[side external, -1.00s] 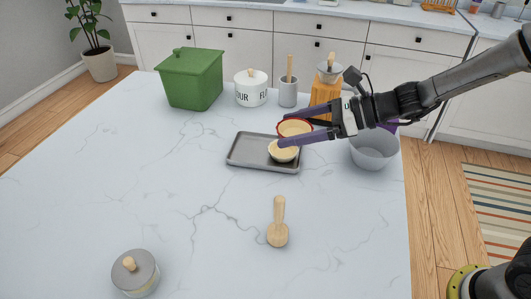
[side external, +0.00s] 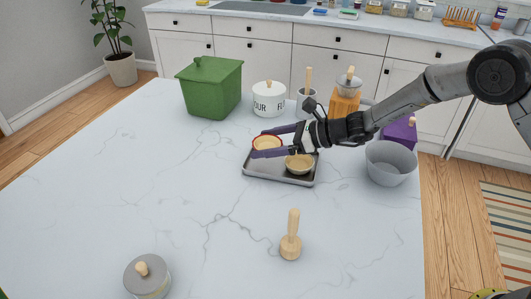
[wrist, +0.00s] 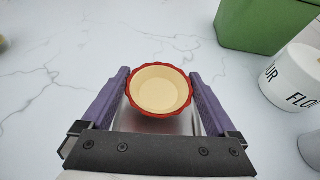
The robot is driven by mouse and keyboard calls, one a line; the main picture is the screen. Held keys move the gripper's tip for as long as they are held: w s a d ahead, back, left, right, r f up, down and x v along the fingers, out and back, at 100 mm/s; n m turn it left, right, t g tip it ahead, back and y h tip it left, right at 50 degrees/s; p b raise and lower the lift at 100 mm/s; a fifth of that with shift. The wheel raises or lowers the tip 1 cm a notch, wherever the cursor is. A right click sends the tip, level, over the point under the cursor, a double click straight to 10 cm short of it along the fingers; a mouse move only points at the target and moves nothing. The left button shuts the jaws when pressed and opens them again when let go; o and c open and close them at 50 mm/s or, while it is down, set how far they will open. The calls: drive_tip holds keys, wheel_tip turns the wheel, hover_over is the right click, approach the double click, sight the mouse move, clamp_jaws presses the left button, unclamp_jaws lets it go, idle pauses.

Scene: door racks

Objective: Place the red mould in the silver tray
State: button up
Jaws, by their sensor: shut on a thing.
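The red mould (side external: 267,143) has a red fluted rim and a cream inside. My gripper (side external: 266,141) is shut on it, with a purple finger on either side. In the wrist view the red mould (wrist: 159,88) sits upright between the fingertips (wrist: 160,75). The grey silver tray (side external: 268,178) lies flat on the counter. The red mould is over the tray's left back part; I cannot tell whether it touches the tray. A cream mould (side external: 299,164) sits in the tray's right part, beside my gripper.
A green lidded bin (side external: 211,88), a white flour jar (side external: 269,98) and a utensil pot stand behind the tray. A grey bowl (side external: 390,165) is to the right. A wooden masher (side external: 291,238) stands in front. The counter's left side is clear.

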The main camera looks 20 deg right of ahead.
sight(265, 161)
drive_tip(key=shift+w+a+f, duration=0.2)
drive_tip(key=shift+w+f, duration=0.15)
drive_tip(key=shift+f, duration=1.45)
drive_tip(key=shift+f, duration=0.15)
drive_tip(key=o, duration=1.4)
drive_tip(key=shift+s+d+r, duration=0.1)
drive_tip(key=shift+d+r, duration=0.05)
drive_tip(key=shift+r, duration=0.05)
drive_tip(key=v, duration=1.1)
drive_tip(key=shift+s+d, duration=0.3)
